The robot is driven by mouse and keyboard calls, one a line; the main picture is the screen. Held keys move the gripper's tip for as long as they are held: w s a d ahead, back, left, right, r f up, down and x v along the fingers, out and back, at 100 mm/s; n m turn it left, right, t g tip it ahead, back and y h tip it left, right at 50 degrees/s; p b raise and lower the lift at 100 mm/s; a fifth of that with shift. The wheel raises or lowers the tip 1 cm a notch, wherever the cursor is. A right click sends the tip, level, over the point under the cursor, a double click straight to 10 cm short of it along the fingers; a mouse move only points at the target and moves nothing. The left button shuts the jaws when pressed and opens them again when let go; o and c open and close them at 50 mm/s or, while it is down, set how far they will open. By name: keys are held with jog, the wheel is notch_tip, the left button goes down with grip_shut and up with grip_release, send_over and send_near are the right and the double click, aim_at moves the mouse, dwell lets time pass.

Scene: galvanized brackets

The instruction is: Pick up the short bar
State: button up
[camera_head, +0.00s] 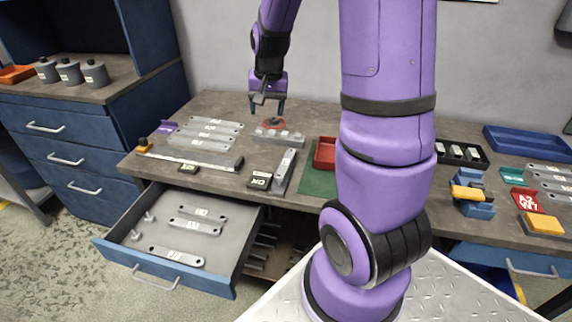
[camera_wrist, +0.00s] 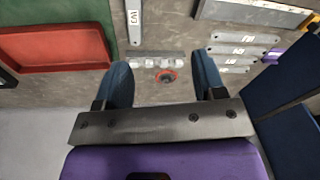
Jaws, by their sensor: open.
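My gripper (camera_head: 267,108) is open and empty above the back of the bench, over a grey block with a red ring (camera_head: 274,122). In the wrist view its two blue fingers (camera_wrist: 163,82) are spread, with the ring (camera_wrist: 167,76) seen between them. A single grey labelled bar (camera_head: 285,170) lies apart on the bench, in front of the block; it also shows in the wrist view (camera_wrist: 134,22). Several grey bars (camera_head: 215,127) lie side by side at left. Three similar bars (camera_head: 203,213) lie in the open drawer. I cannot tell which is called short.
The drawer (camera_head: 225,285) stands pulled out under the bench. A long grey rail (camera_head: 195,157) and a dark label block (camera_head: 258,183) lie near the bench's front. A red tray (camera_head: 326,154) on a green mat (camera_head: 318,183) is right of the single bar.

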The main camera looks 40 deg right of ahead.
jog(key=d+f+m+g, duration=0.1)
jog(key=d+f+m, duration=0.1)
jog(key=d+f, duration=0.35)
jog(key=d+f+m+g, duration=0.1)
jog(key=d+f, duration=0.2)
jog(key=f, duration=0.6)
send_over(286, 162)
jog(key=f, duration=0.4)
jog(key=shift+s+d+f, duration=0.15)
jog(key=shift+s+f, duration=0.1)
jog(key=shift+f, duration=0.15)
jog(key=shift+w+f, duration=0.2)
jog(key=shift+f, duration=1.2)
jog(key=shift+w+f, duration=0.15)
jog(key=shift+f, duration=1.25)
grip_shut()
jog(key=shift+r, duration=0.2)
